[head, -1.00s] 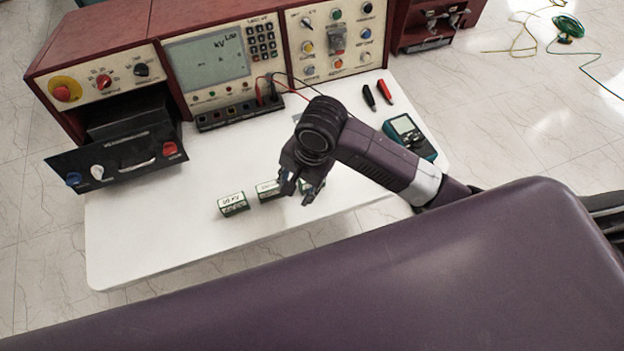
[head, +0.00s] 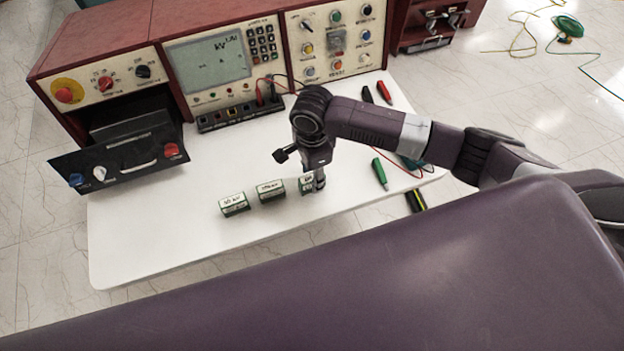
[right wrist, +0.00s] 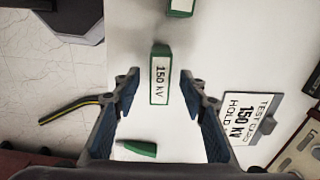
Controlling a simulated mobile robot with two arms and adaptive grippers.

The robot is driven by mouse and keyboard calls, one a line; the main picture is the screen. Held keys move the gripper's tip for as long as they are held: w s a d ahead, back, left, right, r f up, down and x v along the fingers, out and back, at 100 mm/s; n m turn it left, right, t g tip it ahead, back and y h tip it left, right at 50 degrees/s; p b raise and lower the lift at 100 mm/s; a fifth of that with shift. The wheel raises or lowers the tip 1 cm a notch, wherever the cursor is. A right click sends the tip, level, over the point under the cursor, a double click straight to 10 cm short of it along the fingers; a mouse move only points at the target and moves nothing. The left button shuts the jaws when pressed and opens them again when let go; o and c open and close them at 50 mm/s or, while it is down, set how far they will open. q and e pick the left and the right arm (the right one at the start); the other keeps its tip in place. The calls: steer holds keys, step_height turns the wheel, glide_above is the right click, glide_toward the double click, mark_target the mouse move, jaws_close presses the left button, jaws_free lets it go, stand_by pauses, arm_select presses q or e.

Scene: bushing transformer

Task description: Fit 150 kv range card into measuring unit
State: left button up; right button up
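The green and white 150 kV range card (right wrist: 160,88) stands on the white table, its label up, between the open fingers of my right gripper (right wrist: 158,82). The fingers are apart from it on both sides. In the head view, my right gripper (head: 317,182) points down at this card (head: 306,186) and partly hides it. Two similar cards, a 100 kV card (head: 270,191) and one further left (head: 234,205), stand in a row with it. The measuring unit (head: 207,64), with a grey display, stands at the table's back. My left gripper is not in view.
A black drawer-like front (head: 125,160) is pulled out at the left. A "TEST CARD 150 kV HOLD" sign (right wrist: 240,117) lies right in the wrist view. A green clip (head: 379,173) lies right of my gripper. The front left of the table is clear.

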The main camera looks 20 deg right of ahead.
steer(key=shift+f, duration=0.7)
jaws_close()
steer(key=shift+r, duration=0.2)
